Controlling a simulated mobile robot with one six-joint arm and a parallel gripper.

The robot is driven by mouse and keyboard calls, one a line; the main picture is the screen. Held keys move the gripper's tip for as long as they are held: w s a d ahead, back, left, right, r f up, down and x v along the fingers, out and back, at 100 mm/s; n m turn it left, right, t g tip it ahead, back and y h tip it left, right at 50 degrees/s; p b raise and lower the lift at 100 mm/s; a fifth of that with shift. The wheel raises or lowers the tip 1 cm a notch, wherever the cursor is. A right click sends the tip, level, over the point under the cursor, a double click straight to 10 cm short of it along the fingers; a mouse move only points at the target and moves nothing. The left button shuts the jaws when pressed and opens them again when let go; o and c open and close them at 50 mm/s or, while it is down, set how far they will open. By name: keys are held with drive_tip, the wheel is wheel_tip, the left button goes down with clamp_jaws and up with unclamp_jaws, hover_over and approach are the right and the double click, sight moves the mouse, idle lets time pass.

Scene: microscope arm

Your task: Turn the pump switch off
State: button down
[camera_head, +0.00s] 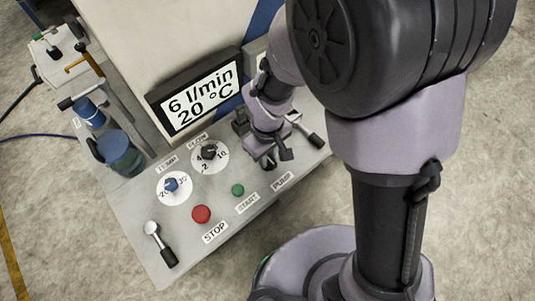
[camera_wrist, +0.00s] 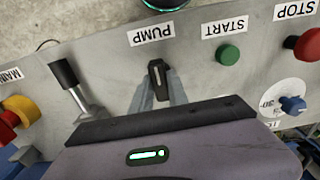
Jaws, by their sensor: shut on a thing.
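The pump switch (camera_wrist: 158,76) is a small black knob with a pale mark, next to the PUMP label (camera_wrist: 151,34) in the wrist view. The mark runs roughly up and down in that picture. My gripper (camera_wrist: 160,88) has a finger on each side of the knob and is shut on it. In the head view my gripper (camera_head: 268,158) is down at the panel near the PUMP label (camera_head: 283,181); the switch itself is largely hidden there.
The grey panel (camera_head: 150,235) also carries a red STOP button (camera_head: 201,214), a green START button (camera_head: 238,190), a TEMP dial (camera_head: 172,186) and a FLOW dial (camera_head: 209,153). A black-handled lever (camera_wrist: 66,76) stands close beside my gripper. The display (camera_head: 195,93) reads 6 l/min, 20 °C.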

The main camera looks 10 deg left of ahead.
drive_tip(key=c, duration=1.3)
unclamp_jaws()
wheel_tip(320, 180, up, 18)
drive_tip(key=p, duration=0.6)
drive_tip(key=shift+f, duration=0.25)
drive_tip(key=s+d+m+t+b, duration=0.2)
drive_tip(key=d+m+b, duration=0.1)
drive_tip(key=d+m, duration=0.1)
drive_tip(key=s+d+r+m+t+y+b, duration=0.1)
drive_tip(key=s+d+m+t+b, duration=0.1)
drive_tip(key=d+m+b, duration=0.2)
drive_tip(key=s+d+r+m+t+y+b, duration=0.1)
drive_tip(key=s+d+m+b, duration=0.2)
drive_tip(key=d+m, duration=0.3)
drive_tip(key=shift+d+r+t+b, duration=0.15)
drive_tip(key=shift+d+t+b, duration=0.25)
drive_tip(key=shift+d+b, duration=0.45)
